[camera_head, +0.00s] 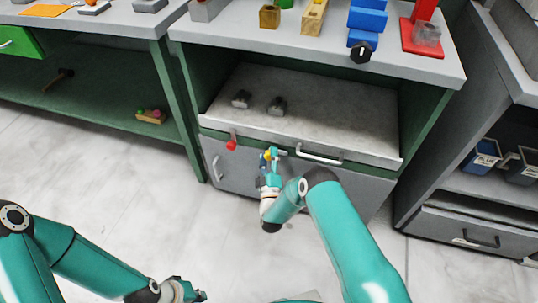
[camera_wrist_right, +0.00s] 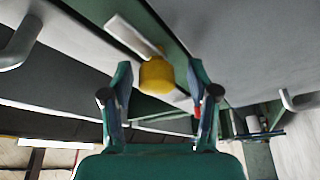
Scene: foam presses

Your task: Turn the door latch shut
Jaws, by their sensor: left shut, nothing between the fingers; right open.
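A yellow knob (camera_head: 268,155) with a pale metal bar sits at the top edge of the grey cabinet door (camera_head: 238,172), and looks like the door latch. In the right wrist view the yellow knob (camera_wrist_right: 157,76) lies between the fingertips, with the pale bar (camera_wrist_right: 133,34) slanting behind it. My right gripper (camera_head: 270,165) is open and reaches up to the knob; its fingers (camera_wrist_right: 158,82) stand apart on either side, and contact cannot be told. My left gripper (camera_head: 190,292) is shut and empty, low over the floor at the bottom edge.
A red knob (camera_head: 231,143) is left of the yellow one. A white handle (camera_head: 319,155) is to its right, and a vertical handle (camera_head: 216,168) is on the door. A shelf (camera_head: 330,120) above holds two grey pieces. The floor (camera_head: 130,190) at left is clear.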

